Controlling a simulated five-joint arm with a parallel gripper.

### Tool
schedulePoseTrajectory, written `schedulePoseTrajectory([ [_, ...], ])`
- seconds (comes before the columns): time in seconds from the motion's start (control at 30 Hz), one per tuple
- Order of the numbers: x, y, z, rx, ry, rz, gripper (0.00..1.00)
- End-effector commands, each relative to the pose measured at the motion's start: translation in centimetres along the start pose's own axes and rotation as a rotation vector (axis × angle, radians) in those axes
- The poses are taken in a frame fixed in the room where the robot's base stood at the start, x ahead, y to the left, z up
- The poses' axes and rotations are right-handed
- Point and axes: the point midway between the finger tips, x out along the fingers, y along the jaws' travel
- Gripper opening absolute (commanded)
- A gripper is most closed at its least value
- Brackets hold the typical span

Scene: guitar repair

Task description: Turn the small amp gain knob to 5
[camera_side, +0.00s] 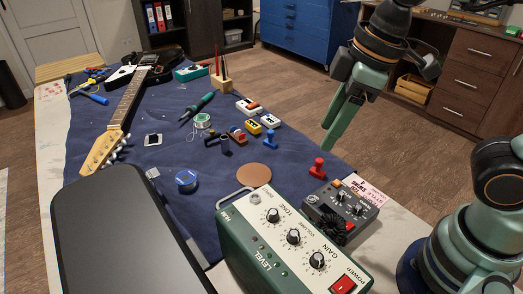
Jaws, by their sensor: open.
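The small amp (262,245) is a green box with a pale top panel at the bottom centre. Three black knobs with pale marks sit in a row on the panel. The gain knob (317,260) is the one nearest the GAIN label and the red power switch; its pointer and scale are too small to read. My gripper (331,128) is open and empty, with green fingers pointing down. It is up and behind the amp in the picture, well apart from the knobs.
A dark pedal box (341,211) with small knobs stands right of the amp. A black case (125,235) lies to its left. Red (318,167) and blue (270,139) figure-like pieces, small pedals (270,121) and a guitar (120,110) are on the blue mat (225,165).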

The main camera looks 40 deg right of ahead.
Motion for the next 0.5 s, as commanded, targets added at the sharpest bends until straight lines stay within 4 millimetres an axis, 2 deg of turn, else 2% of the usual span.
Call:
schedulePoseTrajectory([
  [0.03,-0.2,-2.2,-0.8,-0.138,-0.026,-0.034,0.53],
  [0.1,-0.6,-4.9,-1.4,-0.325,-0.062,-0.077,0.53],
  [0.3,-1.9,-11.7,-1.6,-0.793,-0.144,-0.179,0.53],
  [0.4,-2.5,-13.8,-1.4,-0.948,-0.171,-0.211,0.53],
  [0.5,-2.8,-15.0,-1.2,-1.037,-0.186,-0.230,0.53],
])
